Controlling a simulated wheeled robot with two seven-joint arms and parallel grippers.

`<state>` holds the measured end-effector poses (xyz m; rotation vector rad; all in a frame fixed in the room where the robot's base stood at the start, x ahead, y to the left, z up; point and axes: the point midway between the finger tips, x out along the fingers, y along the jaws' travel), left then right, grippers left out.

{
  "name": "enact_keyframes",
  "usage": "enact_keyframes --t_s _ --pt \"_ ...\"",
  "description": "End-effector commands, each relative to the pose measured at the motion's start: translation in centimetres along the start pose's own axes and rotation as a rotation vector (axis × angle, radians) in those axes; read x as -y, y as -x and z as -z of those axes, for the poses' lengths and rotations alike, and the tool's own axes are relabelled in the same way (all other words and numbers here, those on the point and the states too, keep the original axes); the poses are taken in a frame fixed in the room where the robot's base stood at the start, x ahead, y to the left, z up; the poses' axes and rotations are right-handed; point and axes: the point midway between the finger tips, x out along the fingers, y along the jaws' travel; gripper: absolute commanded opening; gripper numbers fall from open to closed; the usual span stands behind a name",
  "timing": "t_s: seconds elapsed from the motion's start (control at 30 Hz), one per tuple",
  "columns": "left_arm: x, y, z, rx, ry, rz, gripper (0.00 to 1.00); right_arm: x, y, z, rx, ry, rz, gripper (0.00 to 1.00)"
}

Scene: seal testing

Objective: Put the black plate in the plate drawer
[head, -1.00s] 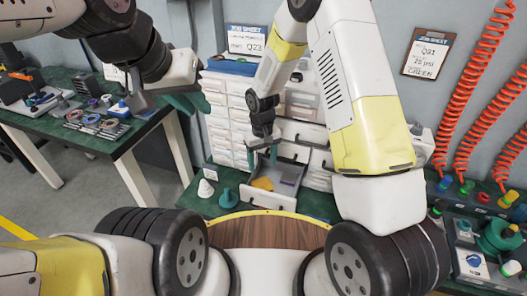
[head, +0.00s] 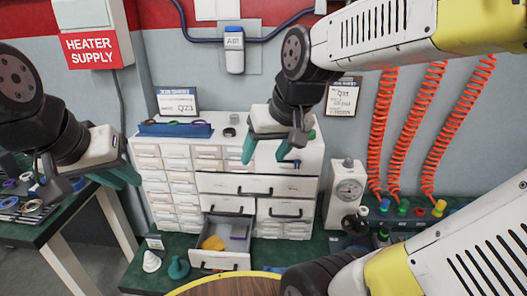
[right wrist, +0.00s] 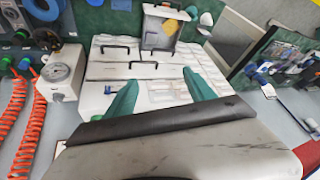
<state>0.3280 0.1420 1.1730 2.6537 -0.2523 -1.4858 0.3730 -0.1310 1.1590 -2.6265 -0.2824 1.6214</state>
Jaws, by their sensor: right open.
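I cannot pick out the black plate for sure in either view. An open drawer (head: 222,262) low in the white cabinet holds a yellow piece (head: 213,243) and a grey-purple piece (head: 238,231). I cannot read a label on it. The drawer also shows in the right wrist view (right wrist: 160,42). My right gripper (head: 267,150) is in front of the cabinet's top, above the drawers, with its teal fingers apart and nothing between them; they also show apart in the right wrist view (right wrist: 160,92). My left gripper (head: 125,177) is at the left, away from the cabinet; its opening is unclear.
The white cabinet (head: 213,182) has several shut drawers. A blue tray (head: 175,129) and a small dark round piece (head: 230,131) lie on top. A gauge box (head: 346,192) stands right of it. A white cone (head: 151,261) and a green piece (head: 178,267) stand front left.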

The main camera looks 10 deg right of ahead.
Motion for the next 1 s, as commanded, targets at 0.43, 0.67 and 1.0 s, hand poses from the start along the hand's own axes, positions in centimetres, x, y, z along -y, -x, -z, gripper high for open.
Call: enact_keyframes --t_s 0.43,0.67,1.0 --pt "0.0 0.0 0.0 0.0 0.0 0.0 0.21 -0.3 3.4 -3.5 -0.089 -0.042 0.008 0.63" --pt "0.0 0.0 0.0 0.0 0.0 0.0 0.21 -0.3 3.4 -3.5 -0.089 -0.042 0.008 0.63" --pt "0.0 0.0 0.0 0.0 0.0 0.0 0.21 -0.3 3.4 -3.4 -0.089 -0.042 0.008 0.63"
